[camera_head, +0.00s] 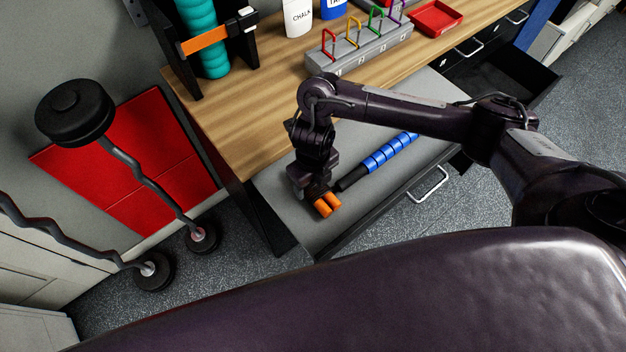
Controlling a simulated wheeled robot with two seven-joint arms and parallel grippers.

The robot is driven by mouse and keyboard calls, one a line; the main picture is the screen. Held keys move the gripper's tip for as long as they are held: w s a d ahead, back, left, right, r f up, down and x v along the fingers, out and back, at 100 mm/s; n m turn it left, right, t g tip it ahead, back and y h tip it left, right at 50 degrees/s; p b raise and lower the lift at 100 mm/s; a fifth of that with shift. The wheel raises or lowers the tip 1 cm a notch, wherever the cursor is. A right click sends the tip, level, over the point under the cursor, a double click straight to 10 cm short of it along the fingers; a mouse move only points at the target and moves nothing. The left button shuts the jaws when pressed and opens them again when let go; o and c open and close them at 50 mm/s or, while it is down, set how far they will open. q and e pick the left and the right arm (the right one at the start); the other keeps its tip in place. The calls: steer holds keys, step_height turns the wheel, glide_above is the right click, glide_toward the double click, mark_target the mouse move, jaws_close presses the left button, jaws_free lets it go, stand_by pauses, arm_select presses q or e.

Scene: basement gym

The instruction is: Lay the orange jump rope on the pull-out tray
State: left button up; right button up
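The pull-out tray (278,185) is a grey board drawn out from under the wooden bench top. Two short, thick orange pieces, seemingly the handles of the orange jump rope (327,204), show side by side at the tip of my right gripper (318,190), over the near left part of the tray. The gripper points down and hides the rest of the rope. Its fingers cannot be made out, nor whether the orange pieces touch the tray. A blue roller stick (380,157) with black ends lies on the tray just right of the gripper. My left gripper is out of view.
The bench top (240,117) carries a grey block with coloured loops (360,50), a red dish (435,18), a chalk bottle (298,17) and a racked teal roller (205,35). An open black drawer (510,78) is at right. Bars with weights stand at left.

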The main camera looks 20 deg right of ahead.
mark_target(313, 185)
steer(key=o, duration=0.4)
steer(key=shift+r, duration=0.2)
steer(key=shift+r+p, duration=1.55)
steer(key=shift+r, duration=4.4)
